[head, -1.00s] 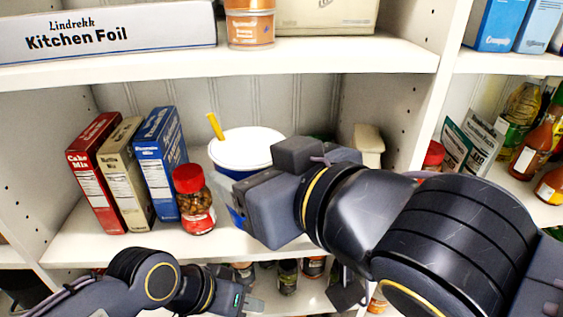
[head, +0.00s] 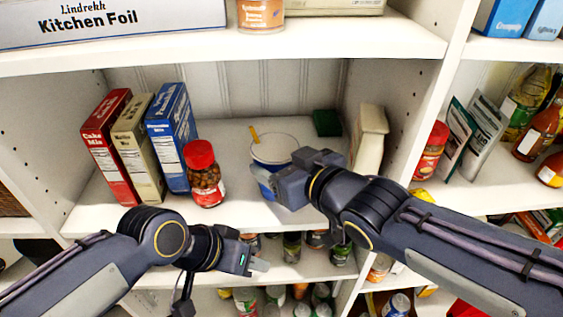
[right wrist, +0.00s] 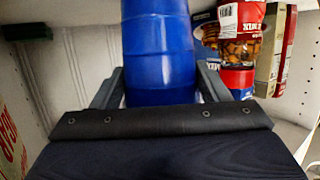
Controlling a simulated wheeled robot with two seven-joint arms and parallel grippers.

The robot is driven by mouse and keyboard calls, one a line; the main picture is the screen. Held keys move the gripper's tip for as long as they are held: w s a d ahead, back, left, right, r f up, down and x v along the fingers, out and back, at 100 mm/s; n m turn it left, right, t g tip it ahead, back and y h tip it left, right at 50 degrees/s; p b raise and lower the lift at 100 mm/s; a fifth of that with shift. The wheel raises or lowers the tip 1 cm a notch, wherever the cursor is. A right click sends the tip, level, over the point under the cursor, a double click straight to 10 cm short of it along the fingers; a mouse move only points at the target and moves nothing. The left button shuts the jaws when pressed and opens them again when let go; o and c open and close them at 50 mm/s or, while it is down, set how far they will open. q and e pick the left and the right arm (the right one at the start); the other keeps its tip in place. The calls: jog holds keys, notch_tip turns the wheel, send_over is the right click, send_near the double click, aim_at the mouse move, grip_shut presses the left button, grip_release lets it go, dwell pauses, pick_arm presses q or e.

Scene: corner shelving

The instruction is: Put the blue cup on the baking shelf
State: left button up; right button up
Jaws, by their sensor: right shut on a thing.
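The blue cup (head: 262,177) has a white lid and a yellow straw, and stands about upright in the shelf bay with the baking boxes. My right gripper (head: 279,186) is shut on the cup from the front right. In the right wrist view the cup (right wrist: 160,55) is between the two fingers. The cup's base is largely hidden, so I cannot tell whether it touches the baking shelf (head: 235,212). My left gripper (head: 258,264) is empty below the front edge of this shelf; its finger gap is unclear.
A red-lidded jar (head: 204,175) stands left of the cup, beside the blue (head: 170,140), tan (head: 138,150) and red (head: 108,150) boxes. A cream container (head: 369,140) and a dark green box (head: 327,122) are at right. Shelf floor is clear behind the cup.

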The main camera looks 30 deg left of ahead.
jog(key=shift+f, duration=0.2)
jog(key=o, duration=1)
